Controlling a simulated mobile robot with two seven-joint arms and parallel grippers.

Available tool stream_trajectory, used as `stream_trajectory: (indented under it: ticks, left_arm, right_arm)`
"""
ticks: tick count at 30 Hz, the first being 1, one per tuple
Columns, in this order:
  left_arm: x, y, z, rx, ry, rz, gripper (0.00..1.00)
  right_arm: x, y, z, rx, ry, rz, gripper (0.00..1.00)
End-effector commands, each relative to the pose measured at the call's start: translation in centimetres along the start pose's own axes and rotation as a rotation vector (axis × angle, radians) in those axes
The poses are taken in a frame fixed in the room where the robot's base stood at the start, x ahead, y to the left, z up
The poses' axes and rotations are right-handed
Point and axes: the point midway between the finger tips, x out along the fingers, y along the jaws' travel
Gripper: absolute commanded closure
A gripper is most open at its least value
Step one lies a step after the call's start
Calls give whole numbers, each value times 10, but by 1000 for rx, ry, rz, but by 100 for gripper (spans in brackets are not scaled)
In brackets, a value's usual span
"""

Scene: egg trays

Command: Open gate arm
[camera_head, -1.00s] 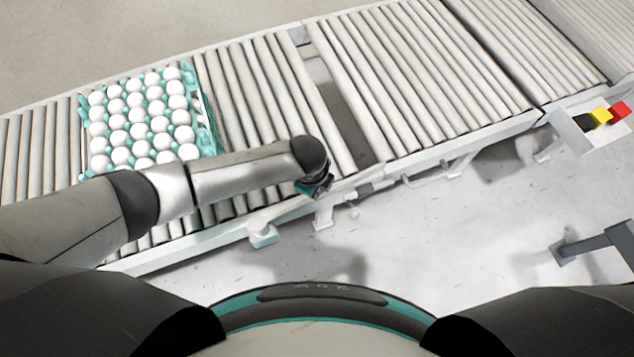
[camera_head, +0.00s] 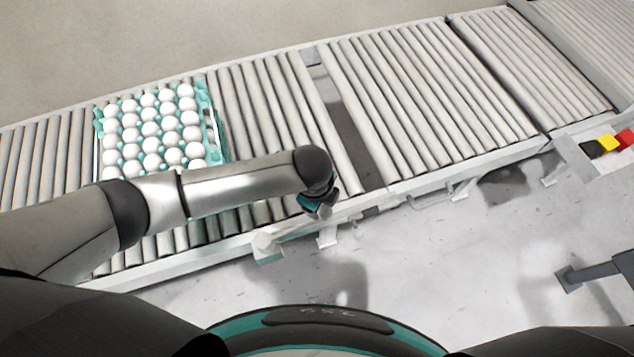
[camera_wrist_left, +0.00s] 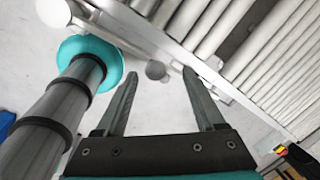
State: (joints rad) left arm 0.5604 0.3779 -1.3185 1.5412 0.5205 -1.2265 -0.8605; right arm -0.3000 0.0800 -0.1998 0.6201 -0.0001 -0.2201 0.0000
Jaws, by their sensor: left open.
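My left gripper (camera_head: 319,208) hangs at the near edge of the conveyor, below the dark gap between roller sections. In the left wrist view its two fingers (camera_wrist_left: 160,74) are apart. A pale round knob (camera_wrist_left: 155,70) shows between the fingertips in that picture; I cannot tell its depth or whether they touch it. A pale bar (camera_head: 293,230) runs along the conveyor side from a small block (camera_head: 267,246) towards the gripper. It may be the gate arm, but the gripper partly hides its end. My right gripper is out of view.
A teal tray (camera_head: 209,112) of white eggs sits on the rollers (camera_head: 255,110) at the left. A grey stand (camera_head: 597,271) is on the floor below. Open floor lies in front.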

Motion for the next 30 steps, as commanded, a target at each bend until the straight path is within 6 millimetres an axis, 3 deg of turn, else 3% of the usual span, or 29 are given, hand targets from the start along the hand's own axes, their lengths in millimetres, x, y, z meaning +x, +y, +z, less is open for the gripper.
stream_trajectory:
  ticks: [12,18,30]
  left_arm:
    - [-74,-1,1,0,0,-2,29]
    - [-99,-1,1,-1,-1,-2,29]
    - [-110,0,1,-1,-2,-1,29]
  right_arm:
    - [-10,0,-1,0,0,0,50]
    - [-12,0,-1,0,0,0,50]
    - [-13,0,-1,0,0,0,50]
